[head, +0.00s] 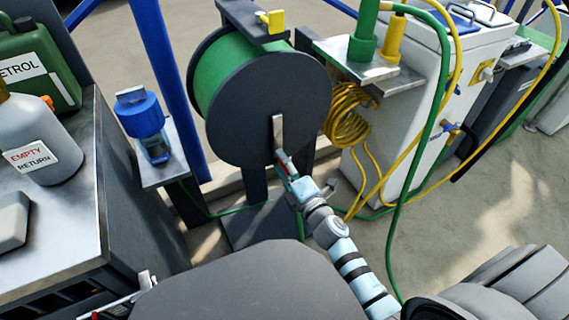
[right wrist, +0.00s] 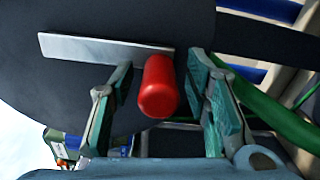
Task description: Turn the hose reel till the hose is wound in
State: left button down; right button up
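The hose reel (head: 262,112) stands ahead of me, a dark disc with green hose (head: 225,70) wound on its drum. Its grey crank arm (head: 278,132) points down from the disc's middle; it also shows in the right wrist view (right wrist: 85,48). The red crank handle (right wrist: 158,90) sticks out from the crank arm's end. My right gripper (head: 287,165) is at the handle. In the right wrist view its fingers (right wrist: 163,95) are apart, one on each side of the handle, with gaps showing. Part of what looks like my left gripper (head: 125,298) shows at lower left; its fingers are unclear.
A bench (head: 60,235) with jugs stands at left, with a blue-capped container (head: 142,122) on a small shelf beside the reel. A white cabinet (head: 400,150) with coiled yellow hose (head: 347,115) stands at right. Green hose (head: 395,225) hangs to the floor there.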

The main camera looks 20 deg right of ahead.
jog(key=shift+s+d, duration=0.1)
jog(key=shift+s, duration=0.05)
jog(key=s, duration=0.7)
jog(key=shift+d, duration=0.2)
jog(key=shift+s, duration=0.15)
